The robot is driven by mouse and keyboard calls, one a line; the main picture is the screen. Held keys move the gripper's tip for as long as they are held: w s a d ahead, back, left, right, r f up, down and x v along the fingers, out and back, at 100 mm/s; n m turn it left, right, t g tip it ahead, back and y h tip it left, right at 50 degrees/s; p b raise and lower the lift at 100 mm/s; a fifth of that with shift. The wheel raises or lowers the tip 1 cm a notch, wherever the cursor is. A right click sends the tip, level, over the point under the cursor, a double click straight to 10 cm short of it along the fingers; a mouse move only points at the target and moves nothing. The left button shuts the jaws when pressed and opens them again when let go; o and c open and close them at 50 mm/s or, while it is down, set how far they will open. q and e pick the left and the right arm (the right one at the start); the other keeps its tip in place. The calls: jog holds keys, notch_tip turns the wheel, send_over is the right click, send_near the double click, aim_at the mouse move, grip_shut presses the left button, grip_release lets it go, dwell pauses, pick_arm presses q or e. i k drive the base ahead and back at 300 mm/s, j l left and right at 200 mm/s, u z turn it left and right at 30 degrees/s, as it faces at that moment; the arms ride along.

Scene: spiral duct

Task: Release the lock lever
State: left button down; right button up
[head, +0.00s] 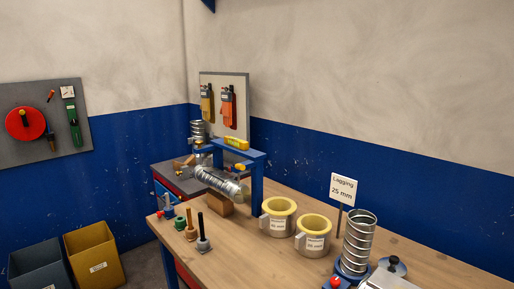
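I cannot tell for sure which part is the lock lever. A red knob (335,282) shows at the bottom edge, beside the blue base of an upright spiral duct (358,240). Another spiral duct (222,184) lies slanted under a blue frame (256,172) on the workbench, with a small yellow part (239,167) near it. A blue fixture (165,198) with a pale bar sits at the bench's left edge. Neither of my grippers is in view.
Two yellow-lined lagging rings (279,216) (313,235) stand mid-bench beside a "Lagging 25 mm" sign (343,188). Several upright pegs (202,232) stand near the front edge of the wooden workbench (262,262). Two bins (94,254) (40,270) are on the floor at left.

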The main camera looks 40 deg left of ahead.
aim_at(239, 166)
jog(key=i+j, duration=0.1)
jog(key=j, duration=1.2)
jog(key=i+j+z, duration=0.1)
jog(key=j, duration=0.55)
